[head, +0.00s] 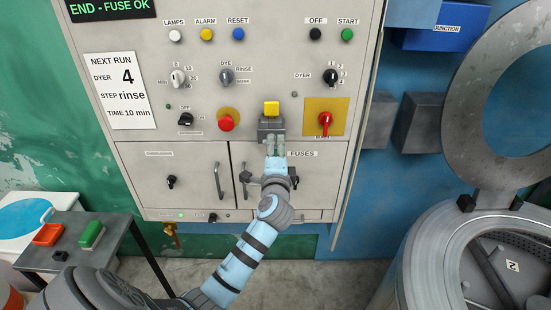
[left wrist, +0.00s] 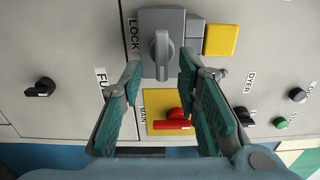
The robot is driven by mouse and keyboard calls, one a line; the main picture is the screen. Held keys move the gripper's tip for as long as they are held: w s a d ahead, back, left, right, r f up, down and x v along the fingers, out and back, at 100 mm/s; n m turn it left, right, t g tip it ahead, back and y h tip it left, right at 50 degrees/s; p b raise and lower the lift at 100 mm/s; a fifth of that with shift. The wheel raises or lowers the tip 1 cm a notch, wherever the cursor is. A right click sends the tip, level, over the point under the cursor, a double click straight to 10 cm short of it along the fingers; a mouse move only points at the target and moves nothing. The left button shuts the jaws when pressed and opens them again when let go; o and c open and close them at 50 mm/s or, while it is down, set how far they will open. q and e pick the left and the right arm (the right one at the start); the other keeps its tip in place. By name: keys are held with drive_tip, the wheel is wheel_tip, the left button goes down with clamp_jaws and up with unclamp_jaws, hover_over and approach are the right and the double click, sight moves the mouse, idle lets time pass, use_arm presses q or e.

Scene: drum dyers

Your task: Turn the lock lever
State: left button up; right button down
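The lock lever (left wrist: 162,55) is a grey upright handle on a grey box marked LOCK, in the left wrist view at the top middle. A yellow block (left wrist: 221,40) sits beside the box. In the head view the lock box (head: 270,125) is on the panel's lower middle, with the yellow block (head: 271,108) above it. My left gripper (head: 275,150) is just below the box, and hides the lever there. In the left wrist view its fingers (left wrist: 160,78) are open, one on each side of the lever's lower end, with gaps. Contact is not visible. My right gripper is not in view.
A red main switch (head: 325,121) on a yellow plate is right of the lock box, and shows between my fingers in the left wrist view (left wrist: 174,124). A fuse door handle (head: 244,180) is close to my left gripper. An open drum (head: 425,262) stands at right.

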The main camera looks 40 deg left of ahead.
use_arm(q)
drive_tip(key=v, duration=1)
drive_tip(key=shift+s+d, duration=0.25)
drive_tip(key=shift+a, duration=0.1)
